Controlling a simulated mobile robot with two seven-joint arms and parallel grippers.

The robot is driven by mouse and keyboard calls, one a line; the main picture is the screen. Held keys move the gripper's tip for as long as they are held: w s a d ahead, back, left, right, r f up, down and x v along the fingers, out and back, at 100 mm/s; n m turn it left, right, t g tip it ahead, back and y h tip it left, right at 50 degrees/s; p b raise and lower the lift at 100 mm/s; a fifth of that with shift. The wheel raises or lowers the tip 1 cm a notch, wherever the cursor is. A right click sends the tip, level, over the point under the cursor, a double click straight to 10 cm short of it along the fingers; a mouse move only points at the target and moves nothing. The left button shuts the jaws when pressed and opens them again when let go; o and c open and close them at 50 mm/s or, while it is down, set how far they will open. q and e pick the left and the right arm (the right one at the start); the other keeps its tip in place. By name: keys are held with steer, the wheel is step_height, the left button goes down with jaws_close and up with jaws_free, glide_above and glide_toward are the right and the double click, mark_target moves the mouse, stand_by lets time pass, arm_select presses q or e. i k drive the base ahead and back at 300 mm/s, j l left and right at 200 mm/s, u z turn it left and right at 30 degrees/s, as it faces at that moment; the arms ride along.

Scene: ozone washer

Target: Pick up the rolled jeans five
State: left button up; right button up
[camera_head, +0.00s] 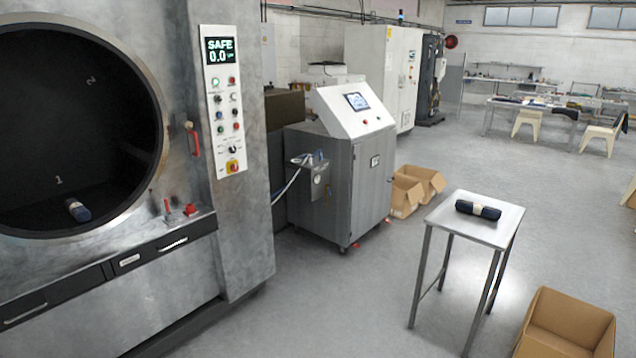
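A dark blue rolled pair of jeans (488,211) with a pale band around its middle lies on a small metal table (449,218) at the right. Another dark roll with a pale band (77,209) lies inside the open round drum of the washer (165,275) at the left, near the number 1 marking. I cannot tell from the picture which roll is number five. Neither of my grippers shows in the head view.
An open cardboard box (566,326) stands on the floor at the lower right. More boxes (415,190) stand beside a grey control cabinet (340,170). Bare floor (350,300) lies between the washer and the small table. Work tables (535,106) stand far back.

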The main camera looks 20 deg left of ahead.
mark_target(77, 208)
steer(key=i+j+u, duration=0.15)
steer(key=i+u, duration=0.15)
steer(key=u, duration=0.2)
steer(key=i+u, duration=0.3)
steer(key=u, duration=0.15)
steer(key=i+u, duration=0.3)
steer(key=u, duration=0.2)
steer(key=i+u, duration=0.35)
steer(key=i+l+u, duration=0.2)
steer(key=i+u, duration=0.15)
steer(key=i+l+u, duration=0.35)
steer(key=i, duration=0.15)
steer(key=j, duration=0.1)
